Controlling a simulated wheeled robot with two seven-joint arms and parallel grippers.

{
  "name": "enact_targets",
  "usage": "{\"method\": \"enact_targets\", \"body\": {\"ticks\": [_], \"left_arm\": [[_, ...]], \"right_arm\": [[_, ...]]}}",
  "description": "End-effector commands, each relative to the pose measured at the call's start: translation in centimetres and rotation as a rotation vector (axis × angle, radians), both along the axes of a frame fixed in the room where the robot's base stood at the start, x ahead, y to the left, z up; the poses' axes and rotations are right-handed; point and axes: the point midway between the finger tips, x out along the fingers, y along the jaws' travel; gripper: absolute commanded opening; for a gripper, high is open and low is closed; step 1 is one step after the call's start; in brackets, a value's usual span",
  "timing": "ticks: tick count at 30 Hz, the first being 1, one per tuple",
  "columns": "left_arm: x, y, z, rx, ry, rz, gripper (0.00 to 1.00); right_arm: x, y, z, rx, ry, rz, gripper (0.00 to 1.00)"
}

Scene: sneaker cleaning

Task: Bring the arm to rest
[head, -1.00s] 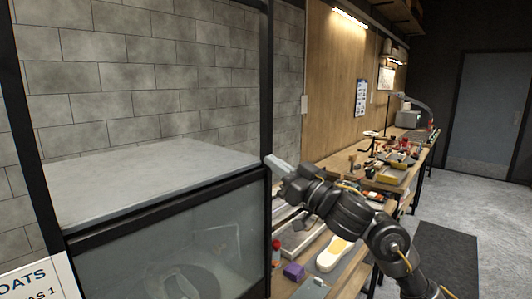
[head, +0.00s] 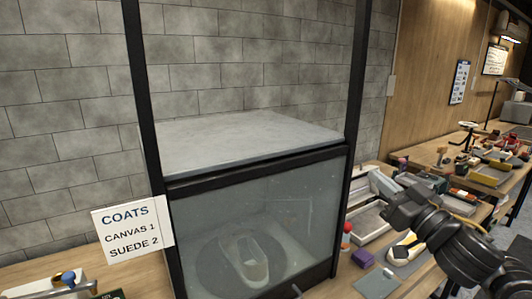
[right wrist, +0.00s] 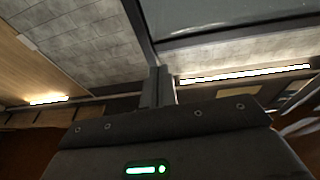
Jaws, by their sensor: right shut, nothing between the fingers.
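My right arm comes in from the right in the head view. My right gripper (head: 374,178) is shut and empty, raised in front of the bench beside the glass-fronted booth (head: 248,167). In the right wrist view its fingers (right wrist: 157,86) are together, with nothing between them. My left gripper is not in view. A pale shoe (head: 255,262) shows behind the booth's glass on a round dark base. Another white and yellow shoe (head: 404,248) lies on the bench, partly hidden by my right arm.
A sign reading COATS, CANVAS 1, SUEDE 2 (head: 126,230) is at the booth's left. A purple block (head: 362,258), a red-capped bottle (head: 346,235) and a grey pad (head: 377,283) are on the bench right of the booth. Cluttered benches (head: 488,165) extend farther right.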

Motion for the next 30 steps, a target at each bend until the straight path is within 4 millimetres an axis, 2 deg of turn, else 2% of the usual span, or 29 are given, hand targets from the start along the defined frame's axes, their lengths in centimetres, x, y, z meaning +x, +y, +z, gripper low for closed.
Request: {"method": "enact_targets", "body": {"ticks": [1,4,6,8,9,11,12,15,18,21,27,29,30], "left_arm": [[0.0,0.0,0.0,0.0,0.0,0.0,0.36],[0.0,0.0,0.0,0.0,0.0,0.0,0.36],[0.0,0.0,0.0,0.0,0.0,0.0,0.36],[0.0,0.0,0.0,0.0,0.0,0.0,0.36],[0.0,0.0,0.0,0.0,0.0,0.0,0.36],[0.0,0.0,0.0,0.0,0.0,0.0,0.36],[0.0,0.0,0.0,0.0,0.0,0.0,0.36],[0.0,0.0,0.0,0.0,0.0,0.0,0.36],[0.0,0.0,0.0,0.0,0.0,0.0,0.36],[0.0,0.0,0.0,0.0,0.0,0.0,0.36],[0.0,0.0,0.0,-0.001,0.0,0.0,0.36],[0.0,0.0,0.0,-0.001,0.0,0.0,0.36],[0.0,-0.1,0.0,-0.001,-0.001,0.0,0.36]], "right_arm": [[0.3,0.1,-3.7,0.0,0.067,-0.038,0.0],[-0.1,-0.1,-11.4,-0.031,0.219,-0.142,0.0],[-1.3,-0.3,-17.0,-0.068,0.344,-0.208,0.0],[-2.9,-0.4,-21.6,-0.104,0.457,-0.252,0.0],[-4.2,-0.4,-24.6,-0.132,0.537,-0.276,0.0],[-6.6,-0.3,-28.9,-0.176,0.656,-0.302,0.0],[-8.5,-0.2,-31.5,-0.207,0.738,-0.313,0.0],[-13.2,0.2,-37.0,-0.277,0.925,-0.318,0.0],[-17.7,0.7,-40.8,-0.336,1.08,-0.302,0.0],[-21.7,1.3,-43.4,-0.381,1.208,-0.274,0.0],[-29.3,2.6,-46.9,-0.445,1.431,-0.198,0.0],[-31.1,2.9,-47.9,-0.461,1.486,-0.172,0.0],[-30.1,2.8,-49.5,-0.467,1.481,-0.176,0.0]]}}
